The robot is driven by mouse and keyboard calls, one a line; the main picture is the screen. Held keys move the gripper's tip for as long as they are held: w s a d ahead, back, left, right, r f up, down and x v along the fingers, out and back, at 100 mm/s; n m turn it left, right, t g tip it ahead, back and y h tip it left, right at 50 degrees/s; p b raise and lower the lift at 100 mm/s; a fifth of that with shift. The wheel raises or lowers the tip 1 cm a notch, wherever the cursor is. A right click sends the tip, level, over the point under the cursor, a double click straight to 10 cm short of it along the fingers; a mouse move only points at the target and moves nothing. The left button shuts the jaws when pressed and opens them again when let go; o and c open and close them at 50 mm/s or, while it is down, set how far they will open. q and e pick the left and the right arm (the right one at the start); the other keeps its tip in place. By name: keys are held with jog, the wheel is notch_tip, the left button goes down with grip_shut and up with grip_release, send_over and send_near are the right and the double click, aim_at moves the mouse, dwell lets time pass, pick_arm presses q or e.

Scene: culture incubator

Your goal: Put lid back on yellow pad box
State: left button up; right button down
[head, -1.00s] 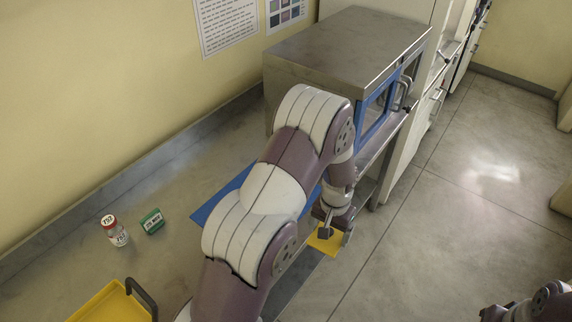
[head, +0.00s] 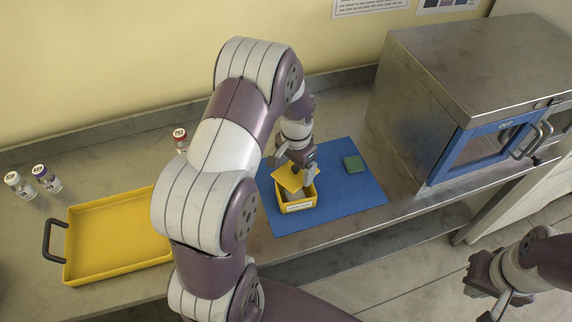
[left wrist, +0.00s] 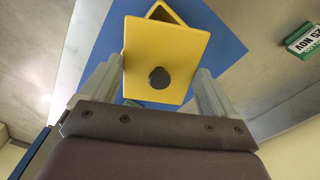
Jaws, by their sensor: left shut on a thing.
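My left gripper (head: 297,160) is shut on the yellow square lid (head: 291,178), tilted in the head view. The lid is over the back left part of the open yellow box (head: 299,203) on the blue mat; some of the box interior shows in front. I cannot tell if lid and box touch. In the left wrist view the lid (left wrist: 140,60) faces me with its dark round knob (left wrist: 159,77) between my fingers, and the box (left wrist: 166,13) shows behind its top edge. My right gripper (head: 486,293) is at lower right, away from the box, its jaw state unclear.
A green pad (head: 354,164) lies on the blue mat (head: 345,195). The steel incubator (head: 450,75) stands right, its door shut. A yellow tray (head: 115,235) and small bottles (head: 47,178) are left. A green block marked NOV (left wrist: 303,40) shows in the left wrist view.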

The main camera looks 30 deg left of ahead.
pick_arm(q)
jog(key=shift+w+d+f+b, duration=0.15)
jog(key=shift+d+f+b, duration=0.1)
jog(key=shift+f+b, duration=0.4)
notch_tip(320, 180, down, 4)
jog(key=b, duration=0.3)
jog(key=shift+a+f, duration=0.1)
jog(key=shift+a, duration=0.05)
jog(key=shift+f+b, duration=0.3)
jog(key=shift+f, duration=0.15)
jog(key=shift+r+p, duration=0.1)
jog(key=shift+p, duration=0.3)
jog(key=shift+f, duration=0.2)
dwell(0.4)
dwell(0.4)
jog(key=o, duration=0.7)
